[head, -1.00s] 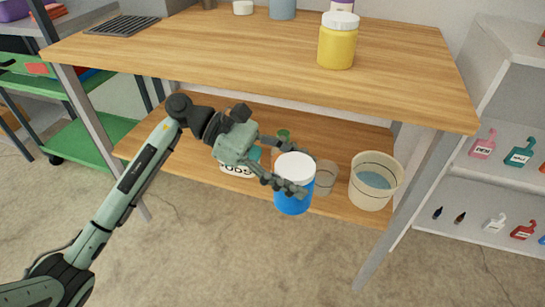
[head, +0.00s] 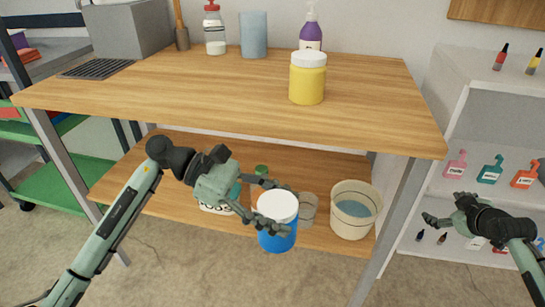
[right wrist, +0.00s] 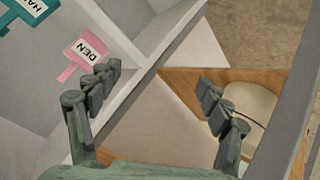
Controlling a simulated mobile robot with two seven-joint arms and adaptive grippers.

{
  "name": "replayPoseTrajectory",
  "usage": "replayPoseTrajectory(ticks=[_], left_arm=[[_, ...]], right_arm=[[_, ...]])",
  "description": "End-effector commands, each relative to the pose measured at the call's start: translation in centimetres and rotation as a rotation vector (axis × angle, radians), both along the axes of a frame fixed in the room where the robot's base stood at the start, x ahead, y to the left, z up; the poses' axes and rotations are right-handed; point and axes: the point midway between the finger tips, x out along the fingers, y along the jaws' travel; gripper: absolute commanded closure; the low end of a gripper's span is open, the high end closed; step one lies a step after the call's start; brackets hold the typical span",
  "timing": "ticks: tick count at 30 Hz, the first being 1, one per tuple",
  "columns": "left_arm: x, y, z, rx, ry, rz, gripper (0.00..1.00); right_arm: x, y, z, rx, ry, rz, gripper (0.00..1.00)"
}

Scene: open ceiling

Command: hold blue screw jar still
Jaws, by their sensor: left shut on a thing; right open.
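The blue screw jar (head: 277,239) with a white lid (head: 278,206) is in the head view, below the table top and in front of the lower shelf. My left gripper (head: 272,214) is shut on the jar, with fingers on both sides near the lid. The jar looks nearly upright and hangs clear of the shelf edge. My right gripper (head: 440,212) is open and empty at the right, in front of the white shelf unit. In the right wrist view its spread fingers (right wrist: 160,95) have nothing between them.
A yellow jar (head: 307,80) stands on the wooden table (head: 200,90). A beige bucket (head: 337,224) stands on the lower shelf (head: 140,190), right of the blue jar. The white shelf unit (head: 468,112) with several bottles is at the right. A table leg (head: 388,228) stands between my two grippers.

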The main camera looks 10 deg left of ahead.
Motion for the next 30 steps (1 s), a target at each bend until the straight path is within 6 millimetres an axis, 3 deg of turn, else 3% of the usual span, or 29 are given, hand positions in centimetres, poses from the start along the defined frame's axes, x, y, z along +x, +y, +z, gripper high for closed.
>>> replayPoseTrajectory(ticks=[1, 6, 14, 18, 21, 26, 30], left_arm=[[0.0, 0.0, 0.0, -0.001, 0.000, 0.000, 1.00], [0.0, 0.0, 0.0, -0.001, 0.000, 0.000, 1.00], [0.0, 0.0, 0.0, 0.000, 0.000, 0.000, 1.00], [0.0, 0.0, 0.0, 0.000, 0.000, 0.000, 1.00], [0.0, 0.0, 0.0, 0.000, 0.000, 0.000, 1.00], [0.0, 0.0, 0.0, 0.000, 0.000, 0.000, 1.00], [0.0, 0.0, 0.0, 0.000, 0.000, 0.000, 1.00]], right_arm=[[1.6, -0.9, 2.2, 0.002, -0.043, 0.000, 0.21], [5.2, -1.7, 9.8, 0.133, -0.183, -0.041, 0.21], [7.1, 1.9, 22.1, 0.643, -0.322, -0.146, 0.21], [7.4, 6.3, 27.7, 0.923, -0.284, -0.147, 0.21], [7.4, 10.5, 30.4, 1.055, -0.187, -0.120, 0.21], [6.3, 17.8, 33.7, 1.165, 0.013, -0.063, 0.21], [4.1, 23.9, 36.5, 1.207, 0.204, -0.018, 0.21]])
